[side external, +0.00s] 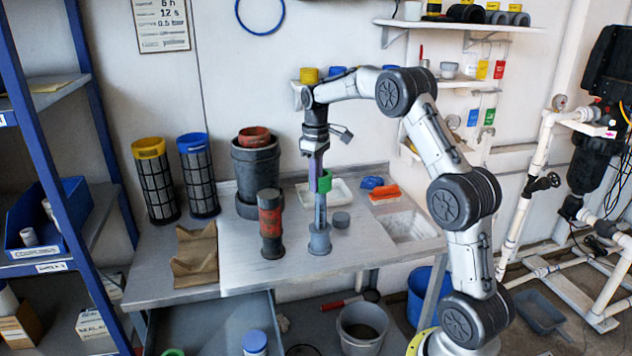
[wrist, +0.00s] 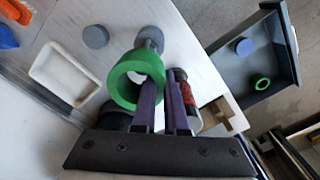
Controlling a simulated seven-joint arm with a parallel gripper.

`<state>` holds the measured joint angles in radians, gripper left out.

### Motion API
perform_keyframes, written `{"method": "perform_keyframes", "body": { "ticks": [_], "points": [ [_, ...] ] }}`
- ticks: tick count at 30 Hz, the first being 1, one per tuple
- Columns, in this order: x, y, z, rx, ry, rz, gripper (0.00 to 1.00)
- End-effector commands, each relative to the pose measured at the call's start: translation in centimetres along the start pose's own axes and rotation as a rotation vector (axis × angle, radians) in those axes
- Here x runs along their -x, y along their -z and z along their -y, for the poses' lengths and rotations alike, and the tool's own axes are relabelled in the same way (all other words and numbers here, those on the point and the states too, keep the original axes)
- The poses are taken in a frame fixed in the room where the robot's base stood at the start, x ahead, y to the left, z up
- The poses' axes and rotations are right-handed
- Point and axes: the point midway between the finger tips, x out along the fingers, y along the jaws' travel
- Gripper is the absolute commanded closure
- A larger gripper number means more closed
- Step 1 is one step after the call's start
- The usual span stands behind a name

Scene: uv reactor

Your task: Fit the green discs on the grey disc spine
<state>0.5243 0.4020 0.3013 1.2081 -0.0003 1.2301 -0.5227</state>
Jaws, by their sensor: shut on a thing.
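My gripper (side external: 317,182), with purple fingers, points down and is shut on a green disc (side external: 324,184), a thick ring. In the wrist view, the ring (wrist: 135,80) sits at the left side of the fingertips (wrist: 164,84). The grey disc spine (side external: 320,236) stands upright on its round base on the worktop, and the ring is at the height of its top. In the wrist view, the spine (wrist: 150,38) shows just beyond the ring's edge. I cannot tell whether the ring is around the spine or beside it. Another green disc (wrist: 262,83) lies in the open drawer.
A grey cap (side external: 341,220) lies right of the spine; a red-and-dark cylinder (side external: 270,222) stands left of it. A white tray (side external: 342,189) and a dark pot (side external: 256,172) are behind. The open drawer (side external: 215,325), with a blue-topped item (side external: 255,342), is below the worktop.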

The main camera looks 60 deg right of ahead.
Motion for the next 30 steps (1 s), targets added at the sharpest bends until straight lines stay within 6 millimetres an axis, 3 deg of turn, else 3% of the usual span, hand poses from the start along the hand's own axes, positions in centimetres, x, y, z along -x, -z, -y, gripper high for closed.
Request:
{"method": "perform_keyframes", "body": {
  "ticks": [28, 30],
  "points": [
    [-1.6, 0.0, 0.0, 0.0, 0.0, 0.0, 1.0],
    [-1.6, 0.0, 0.0, 0.0, -0.001, -0.001, 0.81]
  ]
}}
